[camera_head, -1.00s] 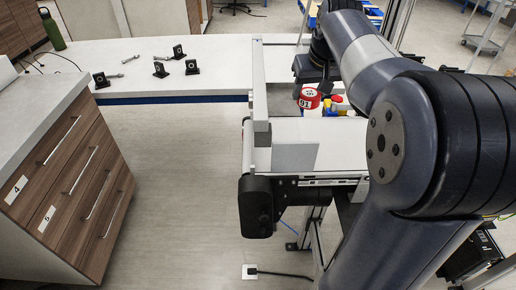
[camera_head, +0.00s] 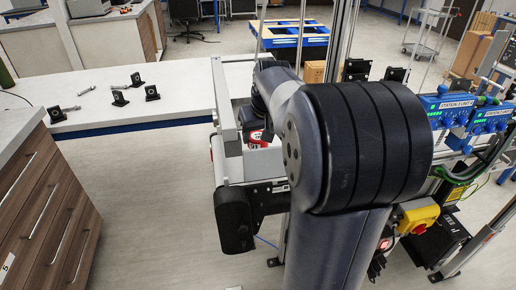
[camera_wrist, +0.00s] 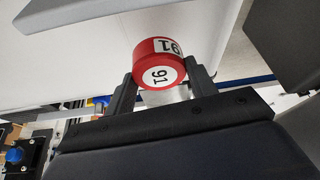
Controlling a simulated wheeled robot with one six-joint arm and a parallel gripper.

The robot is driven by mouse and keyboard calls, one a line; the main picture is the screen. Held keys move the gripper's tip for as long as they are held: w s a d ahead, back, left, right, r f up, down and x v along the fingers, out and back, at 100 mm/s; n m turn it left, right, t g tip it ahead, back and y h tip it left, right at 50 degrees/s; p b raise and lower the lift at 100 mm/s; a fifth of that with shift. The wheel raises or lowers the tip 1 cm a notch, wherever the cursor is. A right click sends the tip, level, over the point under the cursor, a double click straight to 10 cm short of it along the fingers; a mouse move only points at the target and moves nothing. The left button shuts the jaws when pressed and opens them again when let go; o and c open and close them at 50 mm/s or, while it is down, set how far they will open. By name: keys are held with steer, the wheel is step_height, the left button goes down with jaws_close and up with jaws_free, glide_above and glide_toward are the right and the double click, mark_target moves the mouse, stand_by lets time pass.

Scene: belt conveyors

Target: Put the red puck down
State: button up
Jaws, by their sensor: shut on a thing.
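The red puck (camera_wrist: 153,60) has white labels reading 91 on its top and side. In the wrist view it sits between the two fingers of my gripper (camera_wrist: 160,82), which is shut on it. In the head view the red puck (camera_head: 259,138) shows only in part beside my arm, over the white belt of the conveyor (camera_head: 232,168). My arm hides most of my gripper there. I cannot tell whether the puck touches the belt.
A white table (camera_head: 90,88) at the left holds black brackets (camera_head: 120,98) and small metal parts. A drawer cabinet (camera_head: 45,200) stands at the lower left. Blue station boxes (camera_head: 445,108) and a yellow box with a red button (camera_head: 417,216) are at the right.

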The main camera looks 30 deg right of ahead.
mark_target(259, 147)
steer(key=shift+f, duration=2.4)
steer(key=shift+f, duration=0.15)
steer(key=o, duration=1.1)
steer(key=shift+c, duration=0.2)
steer(key=shift+r, duration=0.3)
steer(key=v, duration=1.1)
steer(key=shift+s+r, duration=0.25)
steer(key=shift+r, duration=0.1)
